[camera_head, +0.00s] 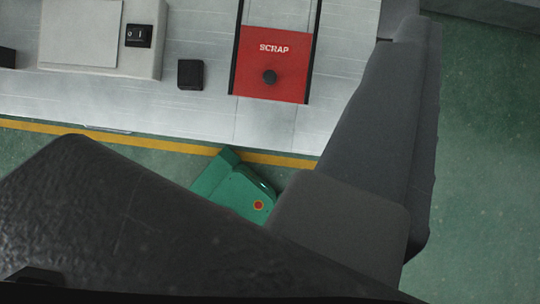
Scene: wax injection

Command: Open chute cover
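The chute cover is a red panel (271,91) marked "SCRAP" in white letters, at the upper middle of the camera view. I cannot tell from this view whether the chute opening is covered. My gripper's fingertips do not show. Dark grey links of my own arm fill the lower and right parts of the view, apart from the panel in the picture.
A light grey metal surface (205,113) surrounds the panel. A beige box (105,63) with a black switch (138,35) and a small black block (191,74) are to the left. A yellow line (45,126) crosses the green floor (485,130), which is clear at the right.

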